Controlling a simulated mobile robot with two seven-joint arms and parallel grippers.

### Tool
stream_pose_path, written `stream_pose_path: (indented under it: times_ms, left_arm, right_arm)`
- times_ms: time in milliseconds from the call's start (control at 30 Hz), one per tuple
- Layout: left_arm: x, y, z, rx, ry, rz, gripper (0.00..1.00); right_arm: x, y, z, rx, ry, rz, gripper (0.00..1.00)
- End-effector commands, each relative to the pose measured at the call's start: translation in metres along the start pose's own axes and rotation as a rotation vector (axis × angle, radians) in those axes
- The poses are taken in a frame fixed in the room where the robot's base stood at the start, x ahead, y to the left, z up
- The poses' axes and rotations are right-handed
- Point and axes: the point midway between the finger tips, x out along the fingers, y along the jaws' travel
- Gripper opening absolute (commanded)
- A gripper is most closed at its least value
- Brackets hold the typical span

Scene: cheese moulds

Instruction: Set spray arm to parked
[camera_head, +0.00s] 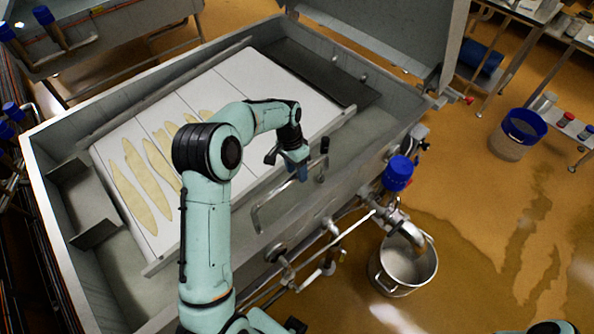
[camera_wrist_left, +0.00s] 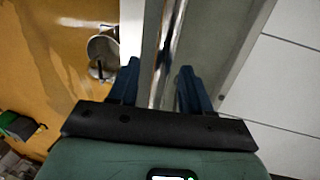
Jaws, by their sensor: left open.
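A thin bent metal tube (camera_head: 273,196), which looks like the spray arm, reaches over the near side of the vat. I cannot tell whether a finger touches the tube. My right gripper does not show.
The large metal vat (camera_head: 98,118) holds white boards (camera_head: 225,80) with several pale yellow pieces. Pipes and a blue-capped valve (camera_head: 398,172) stick out from its near side, above a metal bucket (camera_head: 385,283). A blue-rimmed bucket (camera_head: 508,150) stands on the wet floor at right.

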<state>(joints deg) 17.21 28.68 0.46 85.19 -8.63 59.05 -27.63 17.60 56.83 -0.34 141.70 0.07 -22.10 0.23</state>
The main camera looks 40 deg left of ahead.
Motion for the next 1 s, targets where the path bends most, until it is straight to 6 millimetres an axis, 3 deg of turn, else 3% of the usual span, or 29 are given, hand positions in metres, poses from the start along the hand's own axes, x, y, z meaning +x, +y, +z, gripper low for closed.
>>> stream_pose_path:
  times_ms: [500, 700, 1000]
  left_arm:
    - [-0.107, 0.002, -0.001, 0.004, 0.004, -0.001, 0.48]
    - [-0.124, 0.002, -0.001, 0.004, 0.002, 0.0, 0.48]
    - [-0.125, 0.002, 0.0, 0.004, 0.0, 0.001, 0.48]
  right_arm:
    - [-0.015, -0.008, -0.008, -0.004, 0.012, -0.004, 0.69]
    - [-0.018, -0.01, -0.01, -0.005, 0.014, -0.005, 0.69]
    - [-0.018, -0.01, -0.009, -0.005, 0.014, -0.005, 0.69]
